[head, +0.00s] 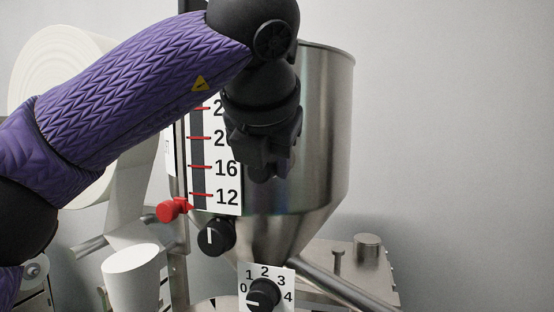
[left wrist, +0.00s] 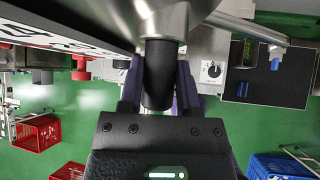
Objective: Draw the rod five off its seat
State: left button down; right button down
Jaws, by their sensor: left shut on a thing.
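My left gripper (head: 263,172) points down in front of the steel hopper (head: 325,130), beside the scale (head: 228,168) with red marks. In the left wrist view its two fingers close around a black cylindrical handle (left wrist: 160,75), which joins a steel part (left wrist: 160,18). I cannot tell from any mark whether this is rod five. In the head view my gripper and wrist hide the handle and whatever seat it has. My right gripper is in neither view.
A red clamp knob (head: 172,210), a black knob (head: 215,237) and a numbered dial (head: 263,294) sit below. Red crates (left wrist: 38,130) and a blue crate (left wrist: 278,167) lie on the green floor.

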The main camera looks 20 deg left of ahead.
pick_arm(q)
jog(key=shift+s+f+b, duration=0.1)
jog(key=shift+s+b, duration=1.5)
jog(key=shift+s, duration=0.75)
jog(key=b, duration=0.2)
send_near(256, 181)
jog(key=s+f, duration=0.1)
jog(key=a+f, duration=0.1)
jog(key=f, duration=0.1)
jog(key=s+f, duration=0.1)
jog(key=shift+s+a+f, duration=0.3)
jog(key=shift+s, duration=0.1)
